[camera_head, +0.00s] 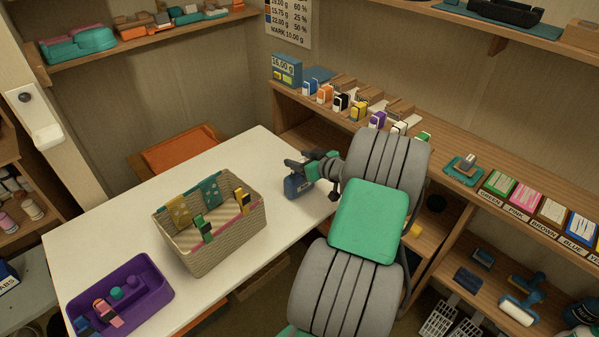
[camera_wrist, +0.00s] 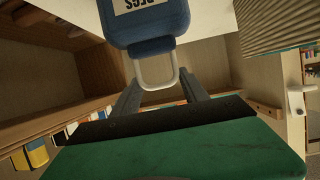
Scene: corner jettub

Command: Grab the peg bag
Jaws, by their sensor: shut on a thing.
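The peg bag (camera_head: 297,187) is a small blue bag at the right end of the white table. In the wrist view the peg bag (camera_wrist: 150,22) shows a pale label reading PEGS and a whitish loop handle (camera_wrist: 155,72). My gripper (camera_head: 293,164) reaches in from the right and is shut on the peg bag at its handle. In the wrist view the two fingers of my gripper (camera_wrist: 160,82) lie on either side of the handle. I cannot tell whether the bag's underside touches the table.
The white table (camera_head: 130,225) holds a woven basket (camera_head: 205,250) with coloured clips and a purple tray (camera_head: 150,290) with small items. An orange-seated chair (camera_head: 180,150) stands behind the table. A wooden shelf (camera_head: 455,190) with stamps and coloured boxes runs along the right wall.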

